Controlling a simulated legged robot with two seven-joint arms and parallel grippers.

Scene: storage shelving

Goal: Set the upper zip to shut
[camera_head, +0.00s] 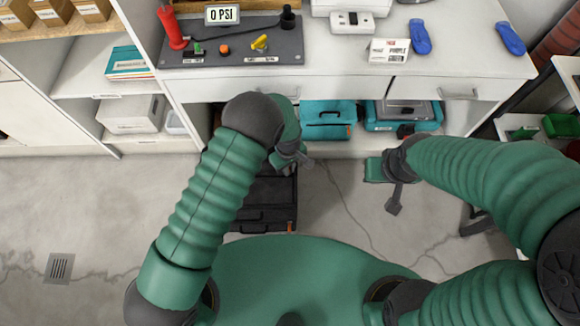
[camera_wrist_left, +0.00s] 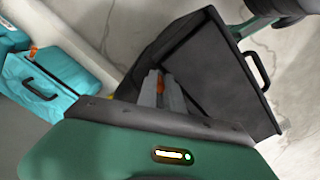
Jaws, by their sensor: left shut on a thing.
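A black case (camera_head: 268,190) stands on the floor below the bench, partly hidden under my left arm. An orange zip pull (camera_head: 291,227) shows at its near right corner. In the left wrist view the dark case (camera_wrist_left: 215,75) shows a side handle. There my left gripper (camera_wrist_left: 162,84) has its two grey fingers close together on another orange zip pull (camera_wrist_left: 160,80), at the case.
Teal cases (camera_head: 327,120) sit on the low shelf just behind; one also shows in the left wrist view (camera_wrist_left: 55,80). The white bench (camera_head: 455,70) overhangs them. Bare concrete floor (camera_head: 340,200) lies right of the black case.

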